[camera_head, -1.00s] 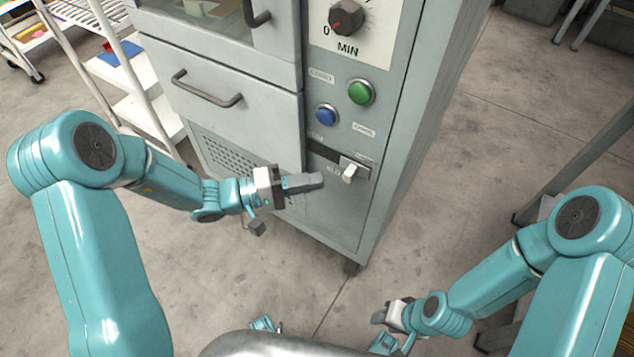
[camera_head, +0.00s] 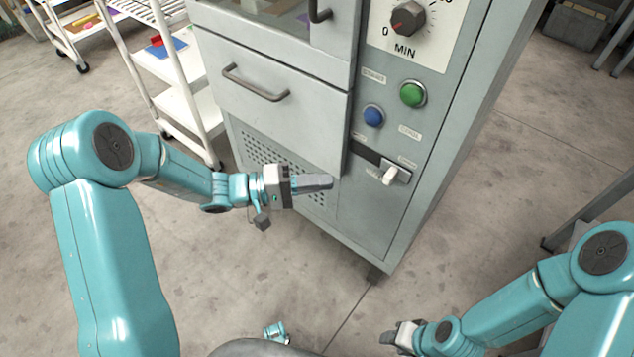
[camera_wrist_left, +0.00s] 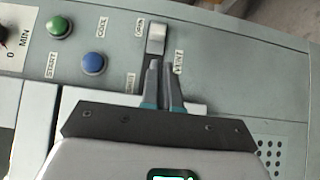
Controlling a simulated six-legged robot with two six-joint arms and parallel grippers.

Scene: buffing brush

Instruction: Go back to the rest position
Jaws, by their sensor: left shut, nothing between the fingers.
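My left gripper (camera_head: 313,182) is shut and empty in front of the grey cabinet (camera_head: 275,195), left of the white lever switch (camera_head: 391,175) and apart from it in the head view. In the left wrist view its closed fingers (camera_wrist_left: 161,82) point toward the white lever (camera_wrist_left: 157,38). My right gripper (camera_head: 388,338) is low at the bottom right of the head view, small and partly seen, so its jaws cannot be made out.
The cabinet carries a green button (camera_head: 412,95), a blue button (camera_head: 373,115), a dial (camera_head: 408,18) and a drawer with a handle (camera_head: 255,84). A white shelf cart (camera_head: 165,65) stands behind on the left. Bare concrete floor (camera_head: 480,190) lies to the right.

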